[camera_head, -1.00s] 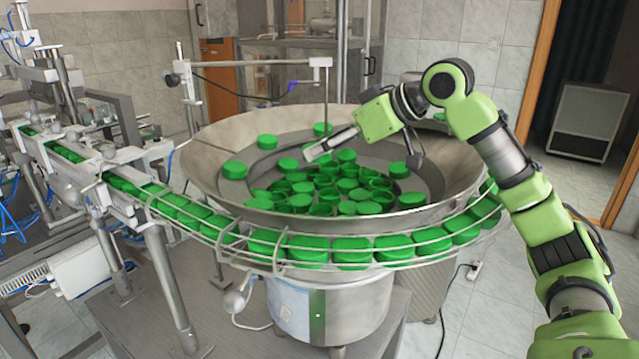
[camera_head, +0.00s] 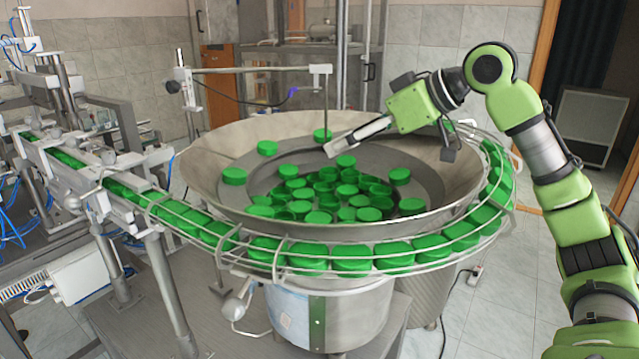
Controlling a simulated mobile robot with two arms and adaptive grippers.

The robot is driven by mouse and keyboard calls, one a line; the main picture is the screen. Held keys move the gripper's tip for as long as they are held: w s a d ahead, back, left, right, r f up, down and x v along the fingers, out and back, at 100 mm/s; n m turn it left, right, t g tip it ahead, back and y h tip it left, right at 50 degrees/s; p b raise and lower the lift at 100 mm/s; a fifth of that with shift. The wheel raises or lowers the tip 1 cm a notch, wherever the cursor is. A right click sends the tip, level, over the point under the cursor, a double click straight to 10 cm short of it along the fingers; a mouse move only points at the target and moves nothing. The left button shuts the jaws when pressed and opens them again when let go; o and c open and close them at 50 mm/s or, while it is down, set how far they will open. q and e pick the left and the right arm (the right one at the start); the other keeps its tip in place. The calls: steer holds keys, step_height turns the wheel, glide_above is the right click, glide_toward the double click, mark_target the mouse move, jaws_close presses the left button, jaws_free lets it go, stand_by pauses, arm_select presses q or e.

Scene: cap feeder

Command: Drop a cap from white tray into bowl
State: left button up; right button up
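The round metal feeder bowl (camera_head: 214,160) stands at the centre, wide and shallow, with a sunken middle. Several green caps (camera_head: 346,161) lie in it, most of them heaped in the sunken middle and a few scattered around it. My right gripper (camera_head: 388,152) is over the bowl's far right part. Its fingers are spread wide apart, one light and one dark, with no cap between them. It seems to be above the caps, touching none. No white tray is visible. My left gripper is not in view.
A curved rail track (camera_head: 350,258) full of green caps runs around the bowl's front and right side to a machine (camera_head: 70,170) at left. A thin metal post with a crossbar (camera_head: 255,70) stands over the bowl's back left. Free air lies above the bowl's near side.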

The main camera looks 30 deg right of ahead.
steer(key=v, duration=0.5)
steer(key=shift+s+d+r, duration=0.1)
steer(key=shift+s+r, duration=0.1)
steer(key=shift+s, duration=0.05)
